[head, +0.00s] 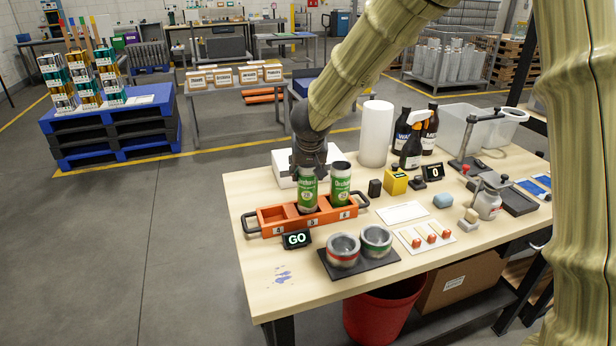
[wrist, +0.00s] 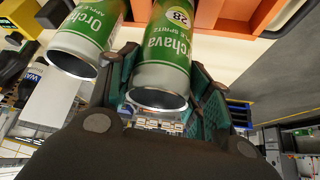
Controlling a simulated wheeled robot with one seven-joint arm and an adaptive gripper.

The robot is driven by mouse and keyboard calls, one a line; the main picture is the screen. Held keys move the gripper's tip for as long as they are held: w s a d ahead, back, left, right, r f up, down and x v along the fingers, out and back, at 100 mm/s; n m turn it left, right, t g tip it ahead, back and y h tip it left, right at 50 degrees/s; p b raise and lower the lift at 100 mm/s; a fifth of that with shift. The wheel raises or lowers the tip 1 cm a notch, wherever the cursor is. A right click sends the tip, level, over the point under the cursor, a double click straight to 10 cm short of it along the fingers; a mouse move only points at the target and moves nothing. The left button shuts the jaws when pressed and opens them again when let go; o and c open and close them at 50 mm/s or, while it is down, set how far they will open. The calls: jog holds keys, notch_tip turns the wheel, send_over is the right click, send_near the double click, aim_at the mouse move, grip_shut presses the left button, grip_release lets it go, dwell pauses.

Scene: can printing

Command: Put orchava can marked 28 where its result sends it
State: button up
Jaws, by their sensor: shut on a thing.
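My gripper (head: 308,168) points down and is shut on a green and white Orchava can (head: 308,192). In the wrist view the held can (wrist: 165,60) shows a round 28 label between the finger pads. The can is upright at the middle compartment of an orange tray (head: 272,230); I cannot tell whether it touches the tray floor. A second Orchava can (head: 340,185) stands in the right compartment, and it also shows in the wrist view (wrist: 85,40). The left compartment looks empty. A small black display (head: 296,239) reading GO stands in front of the tray.
Two metal cups, one red-banded (head: 343,251) and one green-banded (head: 376,241), stand on a dark mat. A white card (head: 424,238) holds orange-red items. A display (head: 434,172) reads 0. Bottles and a white roll (head: 376,133) stand behind. A red bin (head: 384,312) sits below.

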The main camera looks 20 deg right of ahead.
jog(key=shift+f, duration=1.3)
jog(key=o, duration=0.7)
jog(key=shift+o, duration=0.2)
jog(key=shift+s+r, duration=0.15)
jog(key=shift+r, duration=0.45)
jog(key=p+v, duration=0.1)
jog(key=v, duration=1)
jog(key=shift+s+a, duration=0.1)
